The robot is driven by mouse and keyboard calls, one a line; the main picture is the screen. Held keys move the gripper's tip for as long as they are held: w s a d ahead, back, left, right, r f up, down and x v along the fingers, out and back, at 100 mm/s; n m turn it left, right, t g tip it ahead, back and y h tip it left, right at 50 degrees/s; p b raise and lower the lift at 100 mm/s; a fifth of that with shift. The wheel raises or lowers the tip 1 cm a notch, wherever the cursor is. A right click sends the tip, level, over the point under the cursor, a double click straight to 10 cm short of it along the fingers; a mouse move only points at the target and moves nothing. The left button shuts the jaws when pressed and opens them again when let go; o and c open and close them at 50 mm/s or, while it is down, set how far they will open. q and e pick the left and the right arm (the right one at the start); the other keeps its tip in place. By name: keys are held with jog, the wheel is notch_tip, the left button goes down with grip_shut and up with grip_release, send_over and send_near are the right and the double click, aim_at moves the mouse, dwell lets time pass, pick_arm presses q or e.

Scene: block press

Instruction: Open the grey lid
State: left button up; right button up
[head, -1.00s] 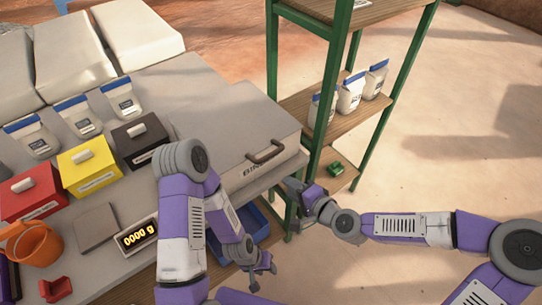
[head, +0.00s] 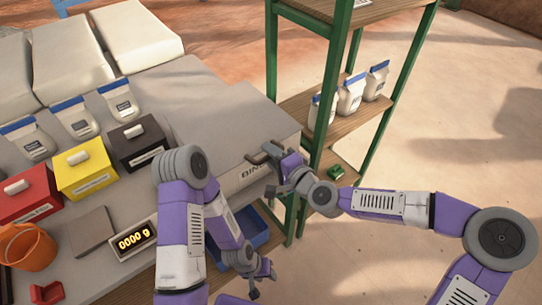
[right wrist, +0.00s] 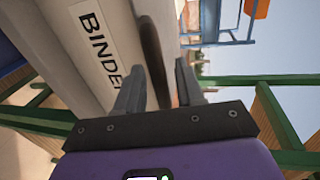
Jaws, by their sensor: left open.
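The grey lid (head: 228,112) covers the bin labelled BINDER (head: 250,172) and looks shut. Its dark handle (head: 257,157) is at the front edge, partly covered by my right gripper (head: 275,162). In the right wrist view the handle (right wrist: 152,55) lies between the fingertips of my right gripper (right wrist: 160,82). The fingers are apart, with a gap beside the handle. The bin's label (right wrist: 97,50) shows at left in that view. My left gripper (head: 258,280) is open and empty, low in front of the counter.
Red (head: 28,195), yellow (head: 86,167) and black (head: 136,143) boxes stand left of the lid. A scale display (head: 134,241) and an orange bucket (head: 27,247) are nearer. A green-framed shelf (head: 328,95) holding white bags stands close right of the bin. A blue tray (head: 245,232) sits below.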

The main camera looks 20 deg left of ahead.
grip_shut()
jog(key=shift+r, duration=0.1)
dwell(0.4)
